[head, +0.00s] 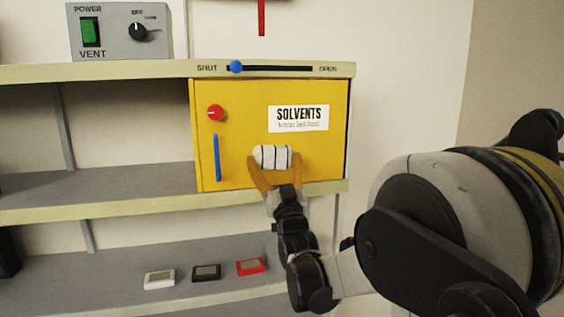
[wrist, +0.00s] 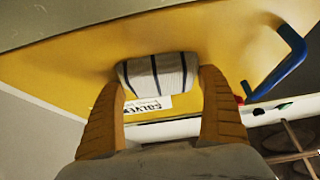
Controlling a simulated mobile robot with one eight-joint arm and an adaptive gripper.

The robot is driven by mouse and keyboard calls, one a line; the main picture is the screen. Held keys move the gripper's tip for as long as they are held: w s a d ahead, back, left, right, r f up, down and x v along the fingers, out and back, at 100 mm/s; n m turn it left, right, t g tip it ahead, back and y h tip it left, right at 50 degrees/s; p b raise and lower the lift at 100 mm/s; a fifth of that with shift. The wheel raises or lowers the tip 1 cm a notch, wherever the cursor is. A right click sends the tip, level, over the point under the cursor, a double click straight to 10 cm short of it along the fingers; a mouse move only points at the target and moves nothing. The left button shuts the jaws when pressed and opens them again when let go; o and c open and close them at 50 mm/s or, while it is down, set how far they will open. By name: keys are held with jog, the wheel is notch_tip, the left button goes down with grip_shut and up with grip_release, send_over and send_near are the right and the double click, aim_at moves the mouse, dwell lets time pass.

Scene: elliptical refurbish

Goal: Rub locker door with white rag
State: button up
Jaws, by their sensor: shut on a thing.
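The yellow locker door (head: 237,93) is closed on the shelf unit and carries a white SOLVENTS label (head: 298,118), a red knob (head: 216,112) and a blue handle (head: 217,158). The white rag (head: 272,157) is a rolled bundle with dark stripes. My gripper (head: 272,163) is shut on it, with one orange finger on each side. The rag is at the lower middle of the door, below the label. In the wrist view the rag (wrist: 156,75) lies against or very close to the yellow door (wrist: 60,82); contact is hard to tell.
A blue slider (head: 236,67) above the door sits near SHUT. A vent panel (head: 117,31) with a green switch stands on the top shelf. White (head: 160,279), black (head: 206,272) and red (head: 251,266) small boxes lie on the lower shelf. The shelf left of the locker is empty.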

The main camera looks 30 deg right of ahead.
dwell(0.3)
jog(key=shift+s+a, duration=0.3)
jog(key=shift+s, duration=0.65)
jog(key=shift+s+a, duration=0.25)
jog(key=shift+s, duration=0.65)
jog(key=shift+s+a, duration=0.3)
jog(key=shift+s, duration=0.65)
jog(key=s, duration=0.1)
jog(key=s+a, duration=0.1)
jog(key=s, duration=0.1)
jog(key=shift+p, duration=0.35)
jog(key=shift+w+d, duration=0.1)
